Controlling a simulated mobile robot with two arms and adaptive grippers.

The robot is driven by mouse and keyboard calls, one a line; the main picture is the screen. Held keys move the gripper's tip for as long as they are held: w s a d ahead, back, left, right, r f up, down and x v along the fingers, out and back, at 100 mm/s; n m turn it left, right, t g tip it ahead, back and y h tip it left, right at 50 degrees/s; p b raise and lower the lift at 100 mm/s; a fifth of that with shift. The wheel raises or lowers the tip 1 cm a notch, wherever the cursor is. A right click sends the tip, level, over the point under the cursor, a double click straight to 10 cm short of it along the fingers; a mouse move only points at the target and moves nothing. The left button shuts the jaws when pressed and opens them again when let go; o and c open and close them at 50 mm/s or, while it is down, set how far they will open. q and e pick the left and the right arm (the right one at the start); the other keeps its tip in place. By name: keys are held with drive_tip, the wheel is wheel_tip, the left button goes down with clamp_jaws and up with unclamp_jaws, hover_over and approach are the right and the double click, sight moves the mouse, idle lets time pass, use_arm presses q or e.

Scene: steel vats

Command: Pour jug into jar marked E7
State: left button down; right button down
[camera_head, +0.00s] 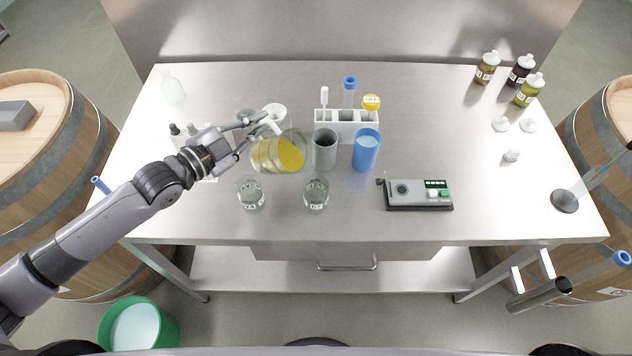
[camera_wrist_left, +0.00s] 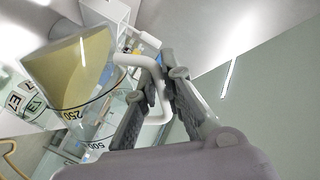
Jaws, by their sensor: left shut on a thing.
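My left gripper (camera_head: 259,125) is shut on the white handle of a clear jug (camera_head: 263,157) with yellow liquid in it. In the left wrist view, the gripper (camera_wrist_left: 160,82) grips the handle and the jug (camera_wrist_left: 72,72) shows marks 250 and 500. The jug is tilted and held above the table; I see no stream leaving it. Two clear glass jars stand in front, a left jar (camera_head: 251,197) and a right jar (camera_head: 316,196). Their labels are too small to read in the head view. A label reading E7 (camera_wrist_left: 15,103) shows in the left wrist view. My right gripper is not in view.
A grey cup (camera_head: 325,150) and a blue cup (camera_head: 366,151) stand close right of the jug. Behind them is a white rack (camera_head: 347,126). A grey device (camera_head: 415,195) lies further right. Bottles (camera_head: 487,68) stand at the back right. The table's right middle is mostly clear.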

use_arm(q)
drive_tip(key=shift+s+d+f+m, duration=0.15)
drive_tip(key=shift+d+f+m, duration=0.2)
drive_tip(key=shift+m, duration=0.25)
idle(0.9)
drive_tip(key=shift+s+d+r+m+y+p, duration=0.15)
drive_tip(key=shift+d+r+m+p, duration=0.1)
drive_tip(key=shift+r+m, duration=0.15)
drive_tip(key=shift+s+d+r+m+y+p, duration=0.2)
drive_tip(key=shift+r+m, duration=0.1)
drive_tip(key=shift+r, duration=0.15)
idle(2.8)
